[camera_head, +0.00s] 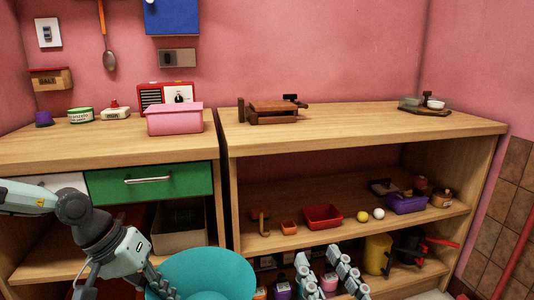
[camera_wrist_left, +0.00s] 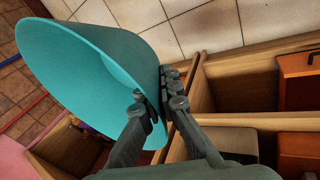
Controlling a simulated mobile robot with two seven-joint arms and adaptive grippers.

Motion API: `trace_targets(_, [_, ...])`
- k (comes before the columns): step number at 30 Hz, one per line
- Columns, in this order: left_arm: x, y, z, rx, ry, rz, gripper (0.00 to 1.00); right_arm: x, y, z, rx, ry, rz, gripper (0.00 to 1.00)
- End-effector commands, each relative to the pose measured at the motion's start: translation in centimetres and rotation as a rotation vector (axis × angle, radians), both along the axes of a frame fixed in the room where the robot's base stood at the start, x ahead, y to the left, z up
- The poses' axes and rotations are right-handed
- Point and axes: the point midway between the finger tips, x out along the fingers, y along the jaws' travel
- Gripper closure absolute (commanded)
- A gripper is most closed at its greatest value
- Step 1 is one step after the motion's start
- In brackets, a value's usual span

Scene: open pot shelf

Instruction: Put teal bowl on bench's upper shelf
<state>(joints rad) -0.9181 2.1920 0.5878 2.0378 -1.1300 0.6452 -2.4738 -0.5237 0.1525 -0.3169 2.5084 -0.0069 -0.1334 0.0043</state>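The teal bowl (camera_head: 207,273) is at the bottom of the head view, in front of the bench and partly cut off by the frame. It fills the upper left of the left wrist view (camera_wrist_left: 85,75), tilted. My left gripper (camera_wrist_left: 152,108) is shut on its rim, one finger inside and one outside; the gripper also shows in the head view (camera_head: 150,277) at the bowl's left side. My right gripper (camera_head: 319,255) is open and empty, its fingers apart in front of the lower shelf. The bench's upper shelf (camera_head: 345,192) lies under the countertop.
The shelf's back left is clear. The countertop (camera_head: 350,125) above overhangs it. A green drawer (camera_head: 150,181) is at left.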

Motion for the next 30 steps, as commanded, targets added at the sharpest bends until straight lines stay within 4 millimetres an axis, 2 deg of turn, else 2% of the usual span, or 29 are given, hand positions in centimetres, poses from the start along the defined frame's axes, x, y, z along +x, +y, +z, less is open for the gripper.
trace_targets(2, [0.1,-0.5,-0.7,-0.002,0.002,-0.031,1.00,0.0,0.0,0.0,0.000,0.000,0.000,0.65])
trace_targets(11, [0.7,4.9,0.9,-0.005,-0.005,0.054,1.00,0.0,0.0,0.0,0.000,0.000,0.000,0.65])
trace_targets(16, [0.5,8.8,1.7,-0.007,-0.007,0.116,1.00,0.0,0.0,0.0,0.000,0.000,0.000,0.65])
trace_targets(24, [-1.0,15.1,2.2,-0.012,-0.009,0.232,1.00,0.0,0.0,0.0,0.000,0.000,0.000,0.65])
trace_targets(30, [-2.2,17.1,1.4,-0.010,-0.007,0.281,1.00,0.0,0.0,0.0,0.000,0.000,0.000,0.65])
